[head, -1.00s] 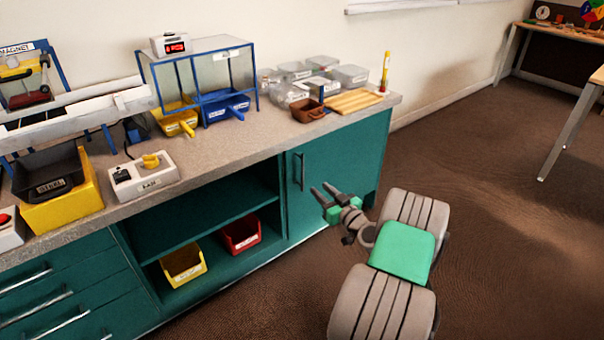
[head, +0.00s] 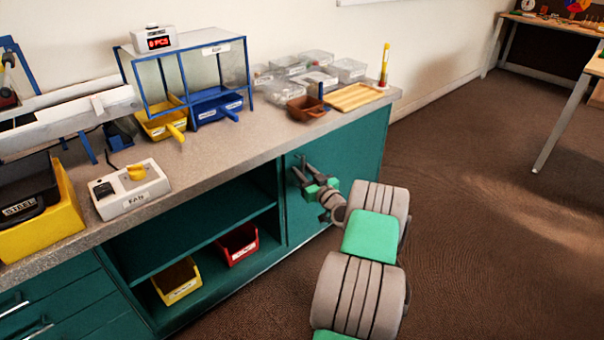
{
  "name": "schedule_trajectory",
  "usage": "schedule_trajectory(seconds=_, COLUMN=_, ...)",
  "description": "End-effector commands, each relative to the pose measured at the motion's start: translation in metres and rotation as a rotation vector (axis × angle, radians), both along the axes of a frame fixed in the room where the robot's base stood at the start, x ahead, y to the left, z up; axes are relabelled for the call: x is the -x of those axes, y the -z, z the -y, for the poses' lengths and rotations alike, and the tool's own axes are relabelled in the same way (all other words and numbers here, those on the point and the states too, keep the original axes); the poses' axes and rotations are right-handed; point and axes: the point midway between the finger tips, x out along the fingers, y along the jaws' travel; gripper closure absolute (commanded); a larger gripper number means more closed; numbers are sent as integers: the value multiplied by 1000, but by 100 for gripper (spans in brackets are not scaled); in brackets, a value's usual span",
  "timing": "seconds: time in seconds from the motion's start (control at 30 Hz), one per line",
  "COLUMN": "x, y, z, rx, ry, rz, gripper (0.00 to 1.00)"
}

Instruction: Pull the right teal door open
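The right teal door (head: 350,150) is closed, flush with the cabinet front under the right end of the counter. Its dark upright handle (head: 302,160) is near the door's left edge and is mostly hidden by my gripper. My gripper (head: 302,172) is at the handle, with its two dark fingers apart. I cannot tell whether the fingers are around the handle or just in front of it, or whether they touch it.
An open shelf with a yellow bin (head: 176,281) and a red bin (head: 238,244) is left of the door. The counter (head: 225,145) above holds trays, a fan switch box (head: 130,190) and clear containers (head: 315,75). Brown floor (head: 470,220) lies free to the right.

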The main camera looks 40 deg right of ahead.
Motion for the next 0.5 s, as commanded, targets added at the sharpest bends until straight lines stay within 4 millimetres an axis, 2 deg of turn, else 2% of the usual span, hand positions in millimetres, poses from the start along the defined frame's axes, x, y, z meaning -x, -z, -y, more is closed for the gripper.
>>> schedule_trajectory(seconds=0.23, x=-3, y=0, z=-1, rx=-1, ry=-2, rz=0, gripper=69)
schedule_trajectory(seconds=0.5, x=-4, y=0, z=-2, rx=-1, ry=-4, rz=0, gripper=90)
